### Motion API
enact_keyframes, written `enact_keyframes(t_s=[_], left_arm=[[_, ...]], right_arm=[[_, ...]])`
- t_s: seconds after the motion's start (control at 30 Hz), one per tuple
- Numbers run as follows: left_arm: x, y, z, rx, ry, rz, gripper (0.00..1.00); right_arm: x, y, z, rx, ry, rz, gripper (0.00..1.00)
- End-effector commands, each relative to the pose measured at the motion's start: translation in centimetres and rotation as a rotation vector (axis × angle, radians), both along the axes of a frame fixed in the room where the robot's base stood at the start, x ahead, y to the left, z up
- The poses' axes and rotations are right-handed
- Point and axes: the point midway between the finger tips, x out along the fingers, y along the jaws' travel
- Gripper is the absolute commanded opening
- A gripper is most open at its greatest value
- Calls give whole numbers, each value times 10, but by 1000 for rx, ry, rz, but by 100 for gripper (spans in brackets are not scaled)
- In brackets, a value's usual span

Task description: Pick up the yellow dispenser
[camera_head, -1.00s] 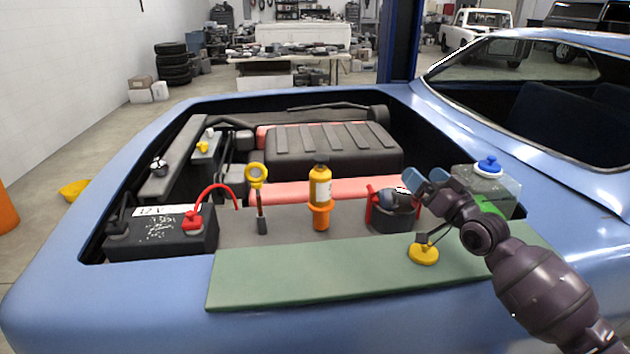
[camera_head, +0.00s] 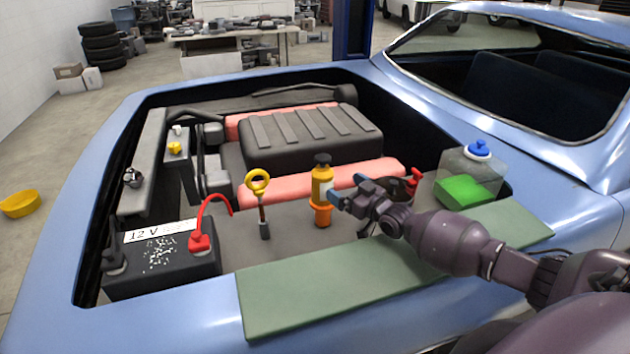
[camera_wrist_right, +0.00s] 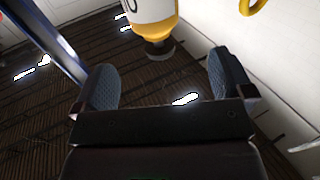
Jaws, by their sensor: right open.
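The yellow dispenser (camera_head: 322,185) is a small bottle with a dark cap, standing upright in an orange holder (camera_head: 321,214) in the engine bay. It shows upside down at the top of the right wrist view (camera_wrist_right: 155,14), its dark cap pointing down the picture. My right gripper (camera_head: 347,191) is open, just right of the dispenser, with its blue fingertips close to it. In the right wrist view, the fingers (camera_wrist_right: 163,78) are spread and nothing is between them; the dispenser lies beyond them. My left gripper is not in view.
A yellow-ringed dipstick (camera_head: 259,186) stands left of the dispenser. The black battery (camera_head: 160,262) with a red cable is further left. A clear reservoir (camera_head: 470,172) with a blue cap is right. A green mat (camera_head: 300,290) lies in front. My arm partly hides a dark container (camera_head: 411,184).

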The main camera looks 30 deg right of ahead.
Motion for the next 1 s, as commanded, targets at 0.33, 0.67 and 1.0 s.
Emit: enact_keyframes(t_s=[0.33, 0.67, 1.0], left_arm=[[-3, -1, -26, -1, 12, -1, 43], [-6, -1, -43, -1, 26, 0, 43], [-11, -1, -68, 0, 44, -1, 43]], right_arm=[[22, -3, -18, 17, 29, -15, 99], [49, 1, -15, 17, 30, -16, 99], [85, 12, -18, 17, 32, -16, 99]])
